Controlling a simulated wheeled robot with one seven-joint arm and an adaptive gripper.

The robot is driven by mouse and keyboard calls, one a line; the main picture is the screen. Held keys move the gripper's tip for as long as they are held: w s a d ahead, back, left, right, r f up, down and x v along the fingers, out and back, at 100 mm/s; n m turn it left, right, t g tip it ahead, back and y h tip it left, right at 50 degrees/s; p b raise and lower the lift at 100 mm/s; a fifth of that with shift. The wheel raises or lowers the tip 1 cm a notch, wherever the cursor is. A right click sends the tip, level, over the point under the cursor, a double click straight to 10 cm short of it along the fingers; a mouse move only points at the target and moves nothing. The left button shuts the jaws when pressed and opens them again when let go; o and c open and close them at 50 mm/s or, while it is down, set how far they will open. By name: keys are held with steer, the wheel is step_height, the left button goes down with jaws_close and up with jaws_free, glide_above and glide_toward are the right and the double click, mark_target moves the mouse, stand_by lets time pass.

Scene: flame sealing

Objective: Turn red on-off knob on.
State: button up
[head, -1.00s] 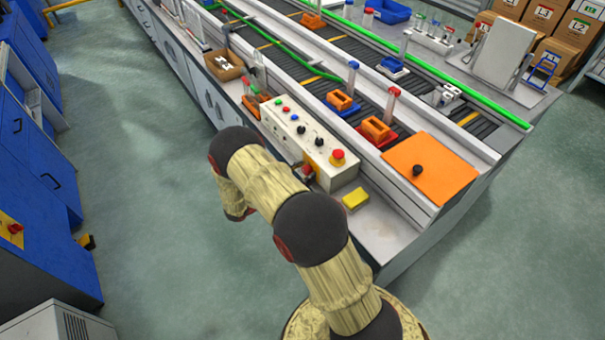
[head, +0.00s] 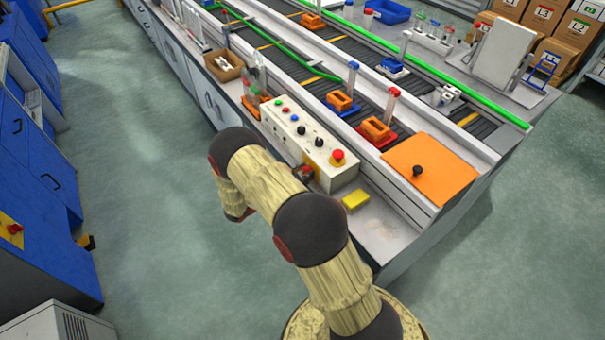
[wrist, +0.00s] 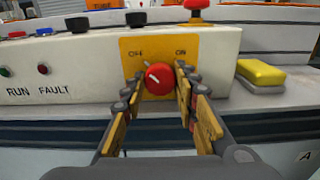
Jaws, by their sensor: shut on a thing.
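The red on-off knob (wrist: 159,79) sits on a yellow plate (wrist: 205,48) marked OFF at left and ON at right, on the front of a white control box (wrist: 75,62). Its white mark slants toward the upper left, to the OFF side. My gripper (wrist: 160,82) has one finger on each side of the knob and is shut on it. In the head view, the control box (head: 285,133) stands on the bench edge. My arm hides part of its front there, and the knob is too small to make out clearly.
A red emergency button (head: 337,155) stands on top of the box, just above the knob. A yellow block (wrist: 262,74) lies on the bench right of the box. Green and red buttons (wrist: 42,69) are at the left. Open floor lies left of the bench.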

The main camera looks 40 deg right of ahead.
steer(key=m+b, duration=0.1)
steer(key=m, duration=0.3)
steer(key=shift+f+m, duration=0.1)
steer(key=shift+m, duration=0.2)
steer(key=m+b, duration=0.2)
steer(key=m, duration=0.2)
steer(key=shift+m, duration=0.3)
steer(key=m+b, duration=0.3)
steer(key=m, duration=0.2)
steer(key=shift+m+b, duration=1)
steer(key=shift+m, duration=0.9)
steer(key=o, duration=1.2)
steer(key=shift+c, duration=0.2)
